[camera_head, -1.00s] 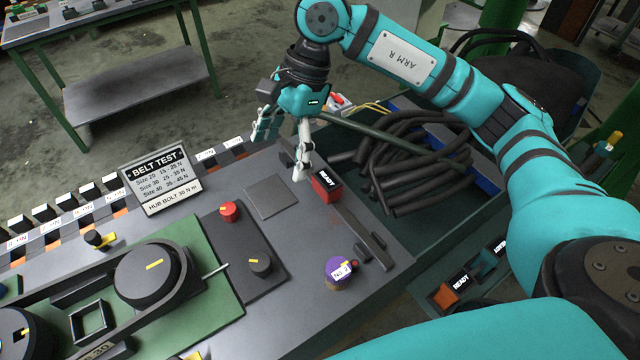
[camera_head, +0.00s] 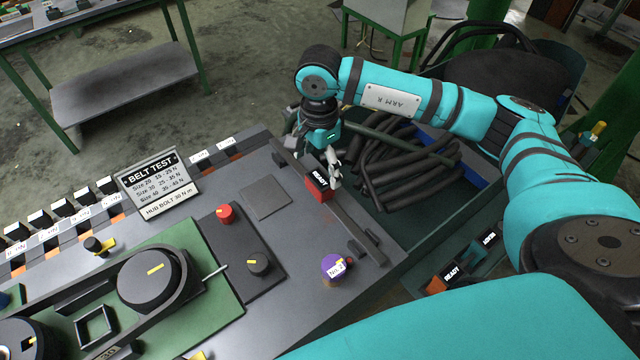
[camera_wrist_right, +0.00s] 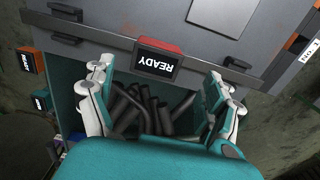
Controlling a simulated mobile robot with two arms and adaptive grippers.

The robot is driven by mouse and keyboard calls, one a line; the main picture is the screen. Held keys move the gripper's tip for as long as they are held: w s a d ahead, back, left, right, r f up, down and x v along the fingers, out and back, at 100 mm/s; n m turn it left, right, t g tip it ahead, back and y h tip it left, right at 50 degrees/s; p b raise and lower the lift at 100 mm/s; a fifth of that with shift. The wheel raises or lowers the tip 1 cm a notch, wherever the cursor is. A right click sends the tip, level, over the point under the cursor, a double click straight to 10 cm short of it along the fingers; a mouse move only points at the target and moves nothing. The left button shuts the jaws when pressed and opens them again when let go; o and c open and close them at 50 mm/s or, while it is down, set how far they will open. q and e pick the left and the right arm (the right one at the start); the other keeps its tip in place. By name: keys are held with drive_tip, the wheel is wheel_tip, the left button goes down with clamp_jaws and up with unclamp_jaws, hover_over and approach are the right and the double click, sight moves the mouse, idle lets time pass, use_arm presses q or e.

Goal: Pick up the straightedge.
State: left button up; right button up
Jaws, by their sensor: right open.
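The straightedge appears to be the long dark grey bar (camera_head: 349,221) lying along the right edge of the grey bench top. A red block with a black READY label (camera_head: 318,184) sits at its middle and hides part of it. In the right wrist view the bar (camera_wrist_right: 205,73) runs across behind the READY block (camera_wrist_right: 158,62). My right gripper (camera_head: 328,166) is just beyond that block, over the bench edge. In the wrist view its fingers (camera_wrist_right: 160,82) are spread and empty, one to each side of the block. My left gripper is not in view.
A bin of dark hoses (camera_head: 400,170) lies beyond the bench edge. A purple knob labelled No. 2 (camera_head: 333,268), a red knob (camera_head: 226,213) and a BELT TEST sign (camera_head: 158,184) stand on the bench. Small black blocks (camera_head: 373,236) flank the bar.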

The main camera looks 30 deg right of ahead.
sight(320, 179)
drive_tip(key=f+p, duration=0.2)
drive_tip(key=f, duration=0.2)
drive_tip(key=shift+s+p, duration=0.35)
drive_tip(key=shift+p, duration=0.05)
drive_tip(key=shift+f, duration=0.7)
drive_tip(key=shift+w+r, duration=0.1)
clamp_jaws()
wheel_tip(320, 179, up, 9)
drive_tip(key=b, duration=0.3)
drive_tip(key=shift+r, duration=0.5)
